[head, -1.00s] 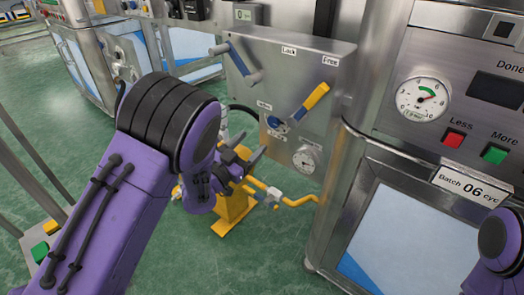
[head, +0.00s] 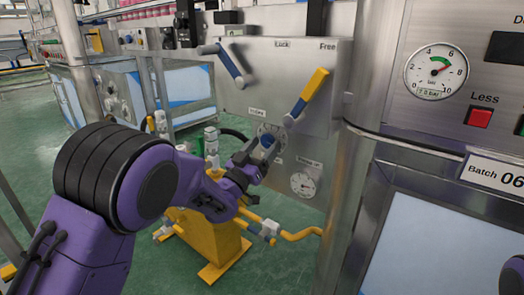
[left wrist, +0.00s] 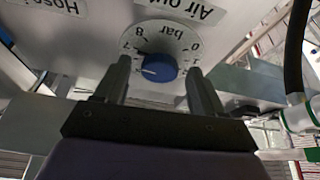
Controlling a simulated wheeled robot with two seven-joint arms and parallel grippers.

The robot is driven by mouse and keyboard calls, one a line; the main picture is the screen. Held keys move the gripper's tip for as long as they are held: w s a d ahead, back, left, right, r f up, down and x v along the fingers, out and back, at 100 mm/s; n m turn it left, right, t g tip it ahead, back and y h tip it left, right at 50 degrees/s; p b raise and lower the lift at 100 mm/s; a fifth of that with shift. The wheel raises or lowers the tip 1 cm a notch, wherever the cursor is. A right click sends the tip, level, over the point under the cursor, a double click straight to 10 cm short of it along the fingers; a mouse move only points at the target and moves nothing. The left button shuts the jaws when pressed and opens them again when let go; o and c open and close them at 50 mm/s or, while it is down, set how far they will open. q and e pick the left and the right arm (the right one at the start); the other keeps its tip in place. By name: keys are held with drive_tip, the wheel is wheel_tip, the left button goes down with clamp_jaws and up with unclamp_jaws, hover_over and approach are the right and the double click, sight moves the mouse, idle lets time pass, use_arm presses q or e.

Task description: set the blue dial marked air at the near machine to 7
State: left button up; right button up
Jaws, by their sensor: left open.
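The blue dial (head: 267,140) sits on the metal panel of the near machine, below the yellow-handled lever. In the left wrist view the blue dial (left wrist: 157,68) shows upside down in a pale round scale marked "bar", under an "Air ou..." label. Its white mark points to the left of that picture, and the left finger hides part of the scale there. My left gripper (head: 252,158) is at the dial. In the left wrist view my left gripper (left wrist: 159,75) is open, one finger on each side of the knob; contact cannot be told. My right gripper is out of view.
The yellow-handled lever (head: 308,95) and a blue-handled lever (head: 231,66) stick out above the dial. A small gauge (head: 304,184) sits below right. A large gauge (head: 436,71) and a red button (head: 479,117) are on the right cabinet. A yellow stand (head: 208,240) is below my left arm.

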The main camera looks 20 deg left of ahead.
use_arm(q)
drive_tip(key=shift+w, duration=0.15)
drive_tip(key=c, duration=1.1)
drive_tip(key=shift+o, duration=0.2)
drive_tip(key=shift+m, duration=0.6)
drive_tip(key=o, duration=1.1)
drive_tip(key=shift+c, duration=0.2)
